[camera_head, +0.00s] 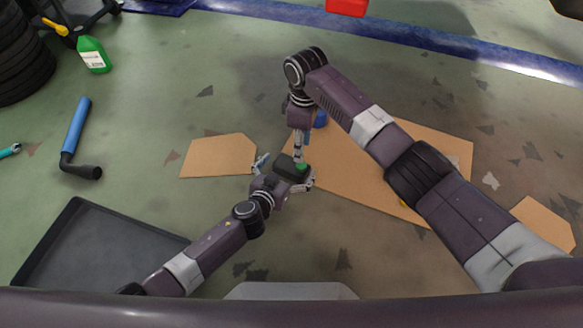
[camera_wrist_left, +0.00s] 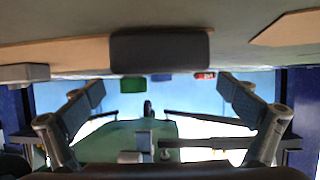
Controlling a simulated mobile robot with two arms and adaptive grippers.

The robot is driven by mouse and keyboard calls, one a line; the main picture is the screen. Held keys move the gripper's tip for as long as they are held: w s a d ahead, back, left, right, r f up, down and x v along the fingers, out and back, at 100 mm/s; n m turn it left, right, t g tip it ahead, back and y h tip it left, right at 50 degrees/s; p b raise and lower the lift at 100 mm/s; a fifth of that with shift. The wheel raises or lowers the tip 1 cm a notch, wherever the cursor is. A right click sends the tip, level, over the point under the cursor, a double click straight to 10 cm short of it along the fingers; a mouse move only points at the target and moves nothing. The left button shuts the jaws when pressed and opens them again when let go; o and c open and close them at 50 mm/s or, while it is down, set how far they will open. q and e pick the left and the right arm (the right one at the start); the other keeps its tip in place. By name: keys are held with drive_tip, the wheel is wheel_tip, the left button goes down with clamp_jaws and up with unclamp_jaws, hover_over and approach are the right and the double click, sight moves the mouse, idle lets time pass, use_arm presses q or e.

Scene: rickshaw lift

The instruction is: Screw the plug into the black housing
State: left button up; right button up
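The black housing (camera_head: 289,169) is a dark rounded block near the left corner of a large cardboard sheet in the head view. It also shows in the left wrist view (camera_wrist_left: 160,50), where the picture looks upside down. The small green plug (camera_head: 301,166) is at the housing's right side, by its top. My left gripper (camera_head: 285,174) has its fingers spread wide on either side of the housing; they also show spread in the left wrist view (camera_wrist_left: 160,115). My right gripper (camera_head: 299,155) points down just above the plug. Whether it grips or touches the plug is hidden.
The large cardboard sheet (camera_head: 400,160) lies under the work, with a smaller piece (camera_head: 218,156) to its left. A black tray (camera_head: 95,245) lies front left. A blue-handled tool (camera_head: 77,130), green bottle (camera_head: 93,55) and tyres (camera_head: 20,65) are farther left.

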sight(301, 165)
use_arm(q)
drive_tip(key=c, duration=2.3)
use_arm(e)
drive_tip(key=shift+a, duration=0.15)
use_arm(q)
drive_tip(key=shift+c, duration=0.3)
use_arm(e)
drive_tip(key=shift+w+a+r, duration=0.1)
drive_tip(key=shift+a+r, duration=0.05)
drive_tip(key=shift+d+f, duration=0.2)
drive_tip(key=shift+d, duration=0.15)
drive_tip(key=shift+f, duration=3.95)
